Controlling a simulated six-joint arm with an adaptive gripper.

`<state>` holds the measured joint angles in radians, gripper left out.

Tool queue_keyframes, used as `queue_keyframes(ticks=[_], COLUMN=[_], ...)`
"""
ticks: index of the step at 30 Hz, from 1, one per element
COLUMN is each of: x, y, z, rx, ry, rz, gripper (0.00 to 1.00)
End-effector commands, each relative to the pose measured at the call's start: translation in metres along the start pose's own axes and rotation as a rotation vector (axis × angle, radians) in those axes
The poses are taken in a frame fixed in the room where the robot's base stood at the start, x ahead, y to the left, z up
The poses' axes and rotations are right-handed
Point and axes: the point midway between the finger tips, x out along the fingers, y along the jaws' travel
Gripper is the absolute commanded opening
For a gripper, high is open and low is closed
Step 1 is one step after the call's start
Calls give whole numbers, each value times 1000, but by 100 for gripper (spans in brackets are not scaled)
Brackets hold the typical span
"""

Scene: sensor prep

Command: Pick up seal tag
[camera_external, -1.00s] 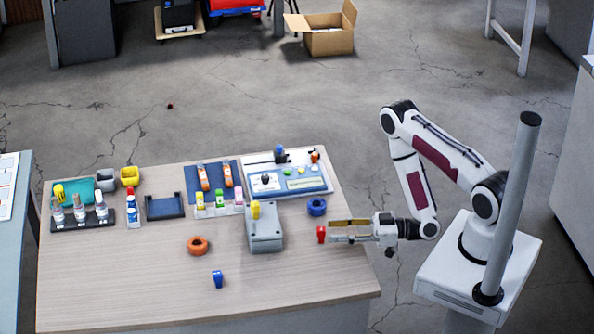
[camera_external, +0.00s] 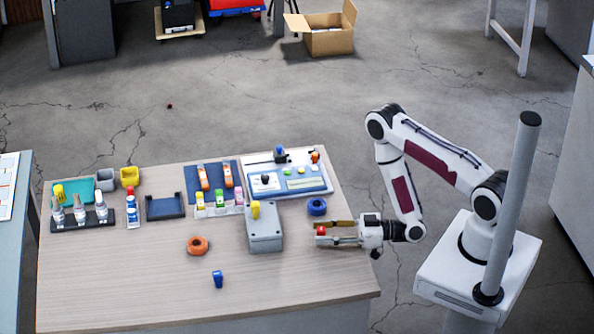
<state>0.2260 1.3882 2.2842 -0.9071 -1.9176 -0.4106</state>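A small red tag-like piece (camera_external: 321,231) is near the right part of the wooden table. I cannot tell for certain that it is the seal tag. My gripper (camera_external: 319,232) reaches in from the right, low over the table. Its two fingers are spread apart, one on the far side of the red piece and one on the near side. The red piece lies between the fingertips, its lower part hidden by the near finger. A small blue tag-like piece (camera_external: 217,279) stands alone near the front of the table.
A grey box with a yellow top piece (camera_external: 265,236) stands just left of my gripper. A blue ring (camera_external: 317,206) lies behind it, and an orange ring (camera_external: 198,245) lies farther left. Trays, bottles and a panel (camera_external: 300,187) fill the back. The front right is clear.

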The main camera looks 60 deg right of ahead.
Motion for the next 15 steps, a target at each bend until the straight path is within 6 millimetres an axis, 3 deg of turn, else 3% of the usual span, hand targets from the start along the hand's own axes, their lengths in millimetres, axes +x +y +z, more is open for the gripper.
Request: queue_keyframes(ticks=[15], x=[8], y=[0], z=[0], rx=[0], ry=[0], rz=[1], gripper=[38])
